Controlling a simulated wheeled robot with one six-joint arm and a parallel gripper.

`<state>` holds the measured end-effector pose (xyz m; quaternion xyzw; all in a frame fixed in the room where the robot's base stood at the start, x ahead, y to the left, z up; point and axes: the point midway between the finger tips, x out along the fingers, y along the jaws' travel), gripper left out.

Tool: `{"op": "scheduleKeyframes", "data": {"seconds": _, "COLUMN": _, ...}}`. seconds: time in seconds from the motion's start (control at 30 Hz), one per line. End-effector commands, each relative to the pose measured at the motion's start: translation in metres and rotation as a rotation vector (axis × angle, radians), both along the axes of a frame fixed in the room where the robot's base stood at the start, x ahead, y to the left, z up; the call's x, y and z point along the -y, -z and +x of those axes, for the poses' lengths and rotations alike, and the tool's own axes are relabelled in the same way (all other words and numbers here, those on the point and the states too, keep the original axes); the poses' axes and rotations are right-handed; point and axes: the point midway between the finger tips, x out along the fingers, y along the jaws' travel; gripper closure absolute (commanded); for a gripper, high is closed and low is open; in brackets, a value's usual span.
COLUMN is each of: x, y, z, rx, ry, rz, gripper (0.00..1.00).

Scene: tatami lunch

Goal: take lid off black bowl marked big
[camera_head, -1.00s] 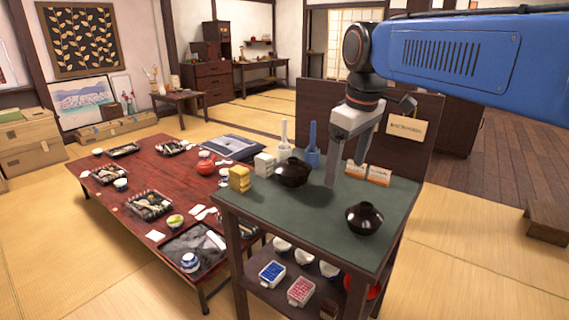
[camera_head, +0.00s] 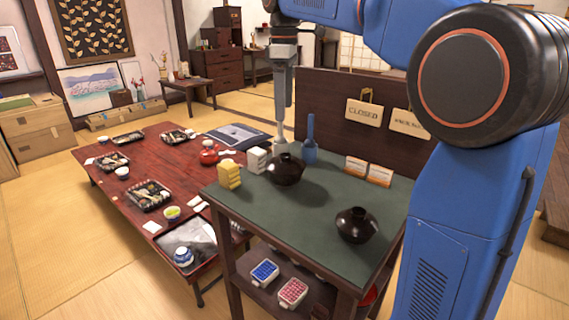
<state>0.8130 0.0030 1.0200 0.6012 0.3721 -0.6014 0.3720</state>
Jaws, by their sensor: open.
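Two dark lidded bowls stand on the green top of the side table (camera_head: 318,207). One black bowl (camera_head: 285,170) is near the back left and looks larger. The other black bowl (camera_head: 356,225) is near the front right. Both look covered by lids with a knob on top. No size mark is readable on either. My gripper (camera_head: 284,103) is empty, pointing down, above the back-left bowl in the picture and apart from it. Its fingers show nearly edge-on, so the gap between them is hardly visible.
A blue bottle (camera_head: 310,140), yellow blocks (camera_head: 229,175), white blocks (camera_head: 257,160) and small cards (camera_head: 380,173) stand around the bowls. A dark panel with a CLOSED sign (camera_head: 364,112) rises behind. A low red table (camera_head: 135,170) with dishes is at left. The green top's middle is clear.

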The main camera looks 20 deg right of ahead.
Motion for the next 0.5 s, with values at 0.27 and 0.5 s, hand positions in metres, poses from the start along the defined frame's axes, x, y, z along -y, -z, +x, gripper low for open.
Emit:
{"op": "scheduleKeyframes", "data": {"seconds": 0.27, "x": 0.001, "y": 0.051, "z": -0.001, "rx": -0.004, "ry": 0.001, "rz": 0.0, "gripper": 0.17}}
{"op": "scheduleKeyframes", "data": {"seconds": 0.5, "x": 0.001, "y": 0.087, "z": -0.001, "rx": -0.001, "ry": 0.002, "rz": 0.0, "gripper": 0.17}}
